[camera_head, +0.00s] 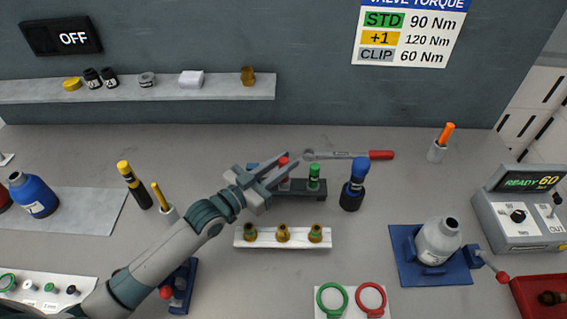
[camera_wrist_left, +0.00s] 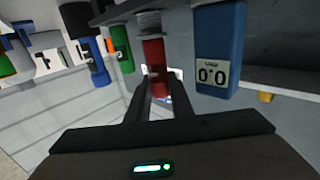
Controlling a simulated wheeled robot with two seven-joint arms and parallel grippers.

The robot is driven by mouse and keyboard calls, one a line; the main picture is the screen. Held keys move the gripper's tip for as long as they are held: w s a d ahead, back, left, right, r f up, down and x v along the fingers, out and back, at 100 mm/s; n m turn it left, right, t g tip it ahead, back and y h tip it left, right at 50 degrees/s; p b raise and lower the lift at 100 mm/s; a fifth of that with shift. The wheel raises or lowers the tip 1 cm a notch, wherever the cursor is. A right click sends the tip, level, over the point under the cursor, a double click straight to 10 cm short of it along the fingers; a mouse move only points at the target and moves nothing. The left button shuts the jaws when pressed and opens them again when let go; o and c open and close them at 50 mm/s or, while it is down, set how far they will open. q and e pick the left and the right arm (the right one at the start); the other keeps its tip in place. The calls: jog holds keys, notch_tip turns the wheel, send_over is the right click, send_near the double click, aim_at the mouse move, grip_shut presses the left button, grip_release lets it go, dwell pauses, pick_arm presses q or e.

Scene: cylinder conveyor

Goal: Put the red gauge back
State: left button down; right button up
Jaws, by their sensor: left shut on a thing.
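The red gauge (camera_head: 283,160) is at the tips of my left gripper (camera_head: 277,173), above the left part of the dark rack (camera_head: 303,195). In the left wrist view the red gauge (camera_wrist_left: 155,70) is between the two fingers (camera_wrist_left: 150,92), which are shut on it. A grey collar shows at its end by the rack; I cannot tell whether it is seated. The green gauge (camera_head: 314,172) stands upright in the rack, to the right of the red one. My right gripper is not in view.
A blue box (camera_wrist_left: 217,50) reading 0.0 is close beside the red gauge. A torque wrench (camera_head: 345,155) lies behind the rack, and a blue-topped tool (camera_head: 354,180) stands at its right. A white holder (camera_head: 265,238) with brass fittings is in front.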

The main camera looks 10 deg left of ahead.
aim_at(284, 181)
pick_arm(q)
jog(key=shift+f+b, duration=0.8)
jog(key=shift+f, duration=0.35)
jog(key=shift+s+d+f, duration=0.1)
jog(key=shift+f, duration=0.1)
jog(key=c, duration=1.5)
grip_release()
jog(key=shift+f, duration=0.15)
jog(key=shift+r+p, duration=0.65)
jog(key=shift+r, duration=0.05)
notch_tip(284, 181, up, 2)
jog(key=shift+p, duration=0.75)
jog(key=shift+r+p, duration=1.5)
jog(key=shift+r, duration=0.1)
